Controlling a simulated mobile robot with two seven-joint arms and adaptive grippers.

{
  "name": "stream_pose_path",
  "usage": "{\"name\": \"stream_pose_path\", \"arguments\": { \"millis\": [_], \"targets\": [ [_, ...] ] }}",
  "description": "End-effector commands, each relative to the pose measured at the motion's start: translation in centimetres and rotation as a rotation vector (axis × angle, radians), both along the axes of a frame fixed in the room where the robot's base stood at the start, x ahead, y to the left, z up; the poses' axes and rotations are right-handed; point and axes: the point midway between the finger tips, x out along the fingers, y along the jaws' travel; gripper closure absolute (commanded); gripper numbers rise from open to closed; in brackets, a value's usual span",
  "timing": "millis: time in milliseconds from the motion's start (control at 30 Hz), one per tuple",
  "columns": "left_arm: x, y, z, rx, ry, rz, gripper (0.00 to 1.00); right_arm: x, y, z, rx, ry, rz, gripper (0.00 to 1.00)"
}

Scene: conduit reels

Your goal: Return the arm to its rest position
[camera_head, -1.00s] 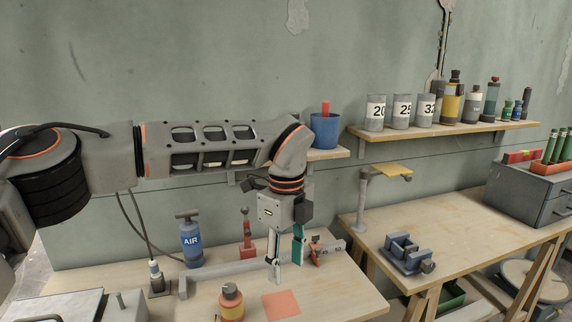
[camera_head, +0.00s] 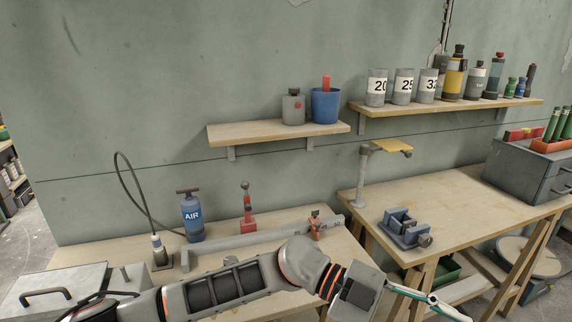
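My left arm comes in low from the left across the bottom of the head view, in front of the left bench. My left gripper (camera_head: 432,300) is at the lower right of that arm, past the left bench's right end, its fingers pointing right and slightly down. White and teal finger parts show, with nothing visible held. The fingers overlap in this view, so their gap is unclear. My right gripper is out of view.
The left bench (camera_head: 95,255) carries a blue AIR pump (camera_head: 192,216), a red tool (camera_head: 248,210), a grey rail (camera_head: 250,244) and a grey lidded box (camera_head: 55,290). The right bench (camera_head: 450,200) holds a grey clamp (camera_head: 405,230). A shelf (camera_head: 250,132) holds a blue cup (camera_head: 325,106).

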Motion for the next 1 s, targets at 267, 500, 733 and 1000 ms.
{"name": "stream_pose_path", "arguments": {
  "millis": [267, 500, 733, 1000],
  "targets": [
    [3.6, 1.1, 4.1, -0.414, 0.223, 0.333, 0.57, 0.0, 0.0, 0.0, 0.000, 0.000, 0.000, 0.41],
    [10.3, 7.2, 1.7, -0.579, 0.387, 0.750, 0.57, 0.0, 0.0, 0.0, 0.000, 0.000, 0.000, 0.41],
    [14.6, 16.3, -7.1, -0.543, 0.520, 1.187, 0.57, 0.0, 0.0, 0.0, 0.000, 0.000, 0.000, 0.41],
    [12.5, 28.3, -21.0, -0.288, 0.632, 1.624, 0.57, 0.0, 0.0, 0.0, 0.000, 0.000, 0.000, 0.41]
  ]
}}
